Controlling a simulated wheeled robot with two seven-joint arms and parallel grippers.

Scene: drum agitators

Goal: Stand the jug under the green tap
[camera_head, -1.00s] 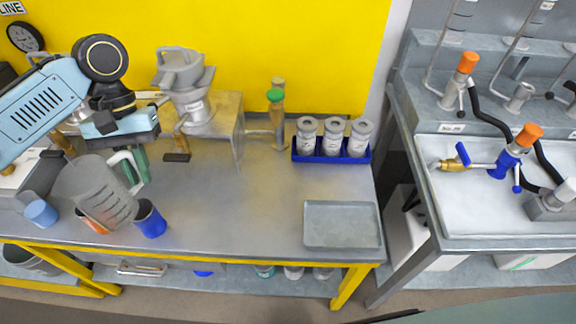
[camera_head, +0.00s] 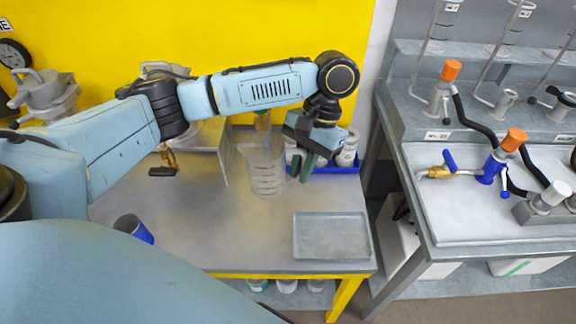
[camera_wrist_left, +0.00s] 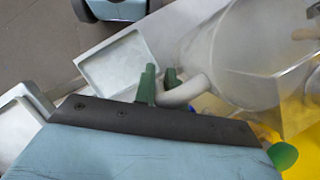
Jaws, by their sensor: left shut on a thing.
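The clear grey jug (camera_head: 265,170) is upright over the middle of the steel bench, in front of the green tap's tan body (camera_head: 263,121). My left gripper (camera_head: 300,163) is to its right, shut on its handle. In the left wrist view the handle (camera_wrist_left: 186,92) lies at the green fingers (camera_wrist_left: 158,88), and the jug's wide mouth (camera_wrist_left: 255,50) opens beside them. The tap's green knob (camera_wrist_left: 284,156) shows there at the lower right. In the head view my arm and the jug hide most of the tap. I cannot tell whether the jug's base touches the bench.
Steel canisters (camera_head: 347,148) in a blue tray (camera_head: 336,169) stand right behind my gripper. A flat grey tray (camera_head: 331,236) lies at the front right. Another tap with a black handle (camera_head: 162,171) is on the left.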

